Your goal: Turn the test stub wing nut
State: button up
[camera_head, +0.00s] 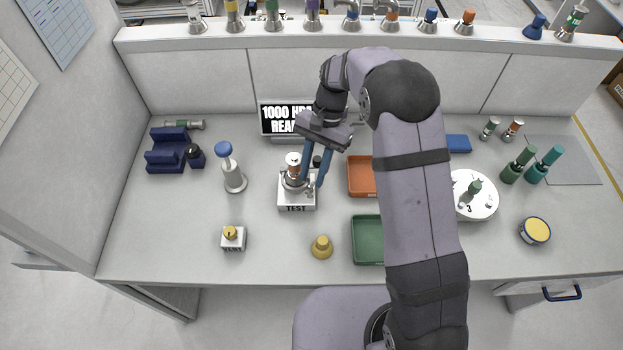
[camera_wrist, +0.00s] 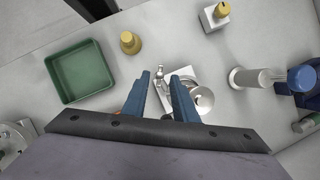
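The white block labelled TEST (camera_head: 297,207) stands left of the middle of the bench and carries a metal stub fitting with a white and orange-banded gauge (camera_head: 293,168) upright on it. The block also shows in the wrist view (camera_wrist: 184,74), partly behind a finger. A small silver piece, apparently the wing nut (camera_wrist: 160,74), shows at the block's side between my fingertips. My gripper (camera_head: 313,184) points down at the right side of the stub. In the wrist view its blue fingers (camera_wrist: 160,78) are apart. I cannot tell whether either finger touches the nut.
An orange tray (camera_head: 360,191) and a green tray (camera_head: 367,258) lie right of the block. A yellow cone (camera_head: 321,247), a vent block with yellow knob (camera_head: 233,239) and a blue-topped metal cylinder (camera_head: 232,178) stand nearby. A display (camera_head: 286,119) stands behind.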

jog(key=b+v, duration=0.1)
jog(key=v, duration=0.4)
dwell(0.4)
jog(key=s+d+n+t+h, duration=0.1)
jog(key=s+d+n+t, duration=0.1)
jog(key=s+d, duration=0.4)
jog(key=s+d+f+n+t+h, duration=0.1)
jog(key=s+d+n, duration=0.3)
jog(key=s, duration=0.9)
jog(key=d, duration=0.3)
jog(key=shift+s+d+t, duration=0.2)
jog(key=shift+t, duration=0.2)
jog(key=shift+o, duration=0.3)
jog(key=shift+f, duration=0.1)
